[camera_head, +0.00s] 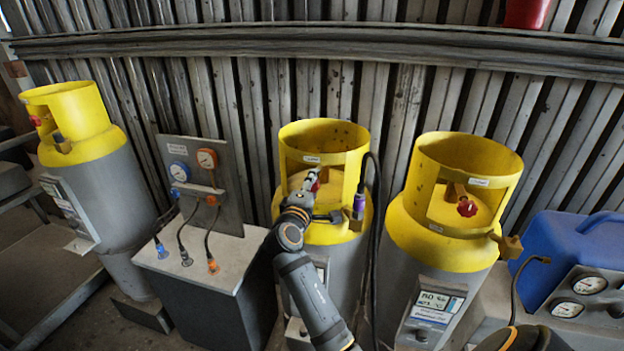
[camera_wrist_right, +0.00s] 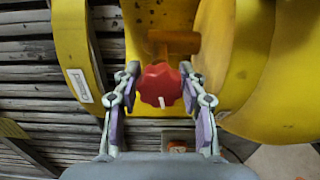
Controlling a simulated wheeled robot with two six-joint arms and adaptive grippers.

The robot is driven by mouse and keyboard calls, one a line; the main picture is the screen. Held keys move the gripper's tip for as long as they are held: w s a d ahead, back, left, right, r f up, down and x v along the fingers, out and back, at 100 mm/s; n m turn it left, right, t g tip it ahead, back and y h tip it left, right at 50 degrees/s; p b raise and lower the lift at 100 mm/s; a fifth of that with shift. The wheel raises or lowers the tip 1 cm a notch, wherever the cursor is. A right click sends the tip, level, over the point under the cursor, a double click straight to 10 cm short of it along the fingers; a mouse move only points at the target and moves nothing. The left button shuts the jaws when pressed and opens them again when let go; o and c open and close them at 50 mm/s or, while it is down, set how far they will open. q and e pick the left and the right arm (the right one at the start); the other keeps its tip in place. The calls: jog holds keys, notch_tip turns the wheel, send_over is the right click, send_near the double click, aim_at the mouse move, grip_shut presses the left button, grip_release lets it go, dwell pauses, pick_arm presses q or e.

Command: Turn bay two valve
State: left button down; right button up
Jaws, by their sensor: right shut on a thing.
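The middle yellow-topped gas cylinder (camera_head: 344,236) stands between two similar ones. Its red valve knob (camera_wrist_right: 160,86) sits inside the yellow collar (camera_head: 325,136) and shows clearly in the right wrist view, with a small white mark on its lower edge. In the head view my gripper mostly hides this knob. My right gripper (camera_head: 311,184) reaches into the collar opening from the front. In the right wrist view the right gripper (camera_wrist_right: 160,92) has one finger on each side of the knob and is shut on it. My left gripper is not in view.
The right cylinder (camera_head: 452,210) has its own red knob (camera_head: 467,206); the left cylinder (camera_head: 78,125) stands farther off. A gauge panel (camera_head: 204,178) on a grey box is left of my arm. A black hose (camera_head: 376,220) runs close beside the middle collar. A blue container (camera_head: 565,255) is at right.

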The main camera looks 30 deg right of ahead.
jog(key=shift+r+n+p, duration=0.15)
jog(key=shift+n+p, duration=0.2)
jog(key=shift+n, duration=0.25)
jog(key=o, duration=0.9)
jog(key=shift+o, duration=1.4)
jog(key=shift+d, duration=0.25)
jog(key=shift+a, duration=0.15)
